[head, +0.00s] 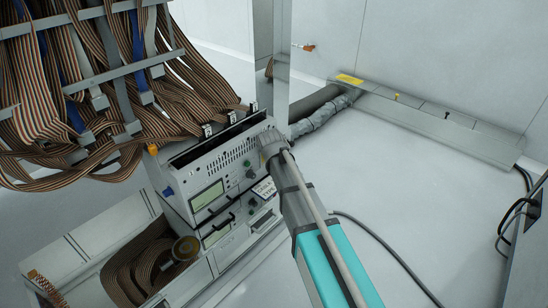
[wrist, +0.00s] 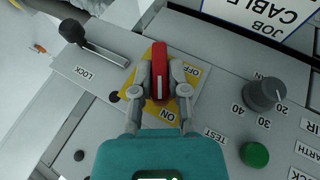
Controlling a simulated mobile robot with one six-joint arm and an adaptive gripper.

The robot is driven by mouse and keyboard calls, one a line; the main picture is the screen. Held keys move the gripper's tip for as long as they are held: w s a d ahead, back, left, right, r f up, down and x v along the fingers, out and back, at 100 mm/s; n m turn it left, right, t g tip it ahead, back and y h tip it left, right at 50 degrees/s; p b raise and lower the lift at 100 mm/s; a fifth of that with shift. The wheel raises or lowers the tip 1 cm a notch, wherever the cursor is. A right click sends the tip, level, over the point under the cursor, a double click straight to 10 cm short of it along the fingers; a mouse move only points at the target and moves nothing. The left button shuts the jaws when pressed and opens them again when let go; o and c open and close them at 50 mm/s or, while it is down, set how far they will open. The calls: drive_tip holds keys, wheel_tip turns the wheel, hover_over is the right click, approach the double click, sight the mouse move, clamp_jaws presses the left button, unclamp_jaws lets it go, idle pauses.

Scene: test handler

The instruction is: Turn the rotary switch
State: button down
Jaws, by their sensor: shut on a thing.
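In the wrist view, the rotary switch (wrist: 159,55) has a red handle with a white line, on a yellow plate (wrist: 187,97). The handle stands about upright in the picture. The OFF label is at its right and the ON label near its lower end; both read upside down. My gripper (wrist: 162,75) has one grey finger on each side of the handle and is shut on it. The fingers hide part of the plate. In the head view, my grey and turquoise arm reaches up to the equipment; I cannot make out the switch there.
In the wrist view, a black lever (wrist: 95,42) marked LOCK is left of the switch. A dark dial (wrist: 262,93) and a green button (wrist: 254,154) are at right. In the head view, ribbon cables (head: 100,90) hang at upper left and a black cable (head: 385,250) crosses the floor.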

drive_tip(key=shift+d, duration=0.3)
drive_tip(key=shift+a, duration=0.3)
drive_tip(key=shift+w+g+y+p, duration=0.15)
drive_tip(key=shift+g+y+p, duration=0.15)
drive_tip(key=shift+g+p, duration=0.1)
drive_tip(key=g+y, duration=0.1)
drive_tip(key=g+y+p, duration=0.1)
drive_tip(key=shift+w+m+g, duration=0.2)
drive_tip(key=shift+m+g, duration=0.1)
drive_tip(key=shift+m, duration=0.1)
drive_tip(key=shift+s+g+y, duration=0.1)
drive_tip(key=shift+g+y, duration=0.3)
drive_tip(key=shift+g, duration=0.2)
